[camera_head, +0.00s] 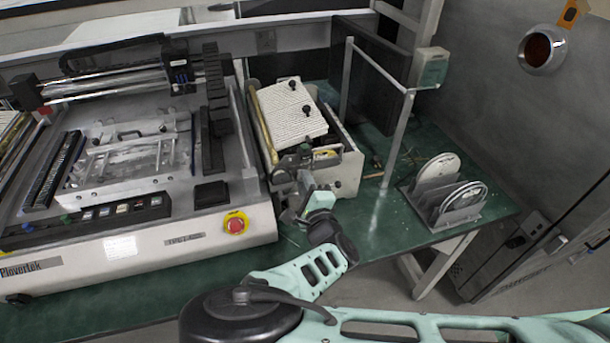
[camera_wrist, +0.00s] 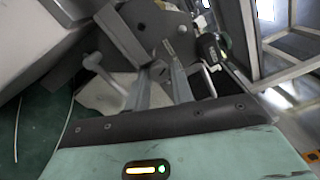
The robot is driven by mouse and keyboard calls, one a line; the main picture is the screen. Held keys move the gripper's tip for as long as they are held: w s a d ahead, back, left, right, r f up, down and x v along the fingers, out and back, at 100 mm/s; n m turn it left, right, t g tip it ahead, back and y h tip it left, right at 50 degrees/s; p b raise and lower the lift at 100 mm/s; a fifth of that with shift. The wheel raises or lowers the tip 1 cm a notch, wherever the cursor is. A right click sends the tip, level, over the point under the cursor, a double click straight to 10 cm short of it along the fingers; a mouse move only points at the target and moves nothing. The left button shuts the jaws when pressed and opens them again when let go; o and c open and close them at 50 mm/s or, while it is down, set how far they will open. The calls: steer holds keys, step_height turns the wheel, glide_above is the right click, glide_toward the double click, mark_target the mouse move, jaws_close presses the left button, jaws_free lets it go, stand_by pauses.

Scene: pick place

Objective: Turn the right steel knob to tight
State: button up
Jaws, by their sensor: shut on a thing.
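My gripper (camera_head: 305,182) is at the front of a small boxy machine (camera_head: 347,172) with a white ribbed top. In the wrist view, its two grey fingers (camera_wrist: 160,70) reach to a dark grey metal part of the machine and are shut on the right steel knob. The knob is mostly hidden by the fingers and the grey part, so I cannot tell its turn angle. A bright metal lever-like piece (camera_wrist: 108,75) shows left of the fingers.
A large printing machine (camera_head: 140,238) with a red stop button (camera_head: 235,224) stands close on the left. A rack (camera_head: 460,215) with two white discs stands on the green table (camera_head: 385,240) to the right. A metal frame post (camera_head: 397,140) rises behind. The table's front right is clear.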

steer(key=shift+m+p, duration=0.85)
steer(key=shift+m, duration=0.15)
steer(key=o, duration=0.9)
steer(key=shift+o, duration=0.2)
steer(key=shift+s, duration=0.1)
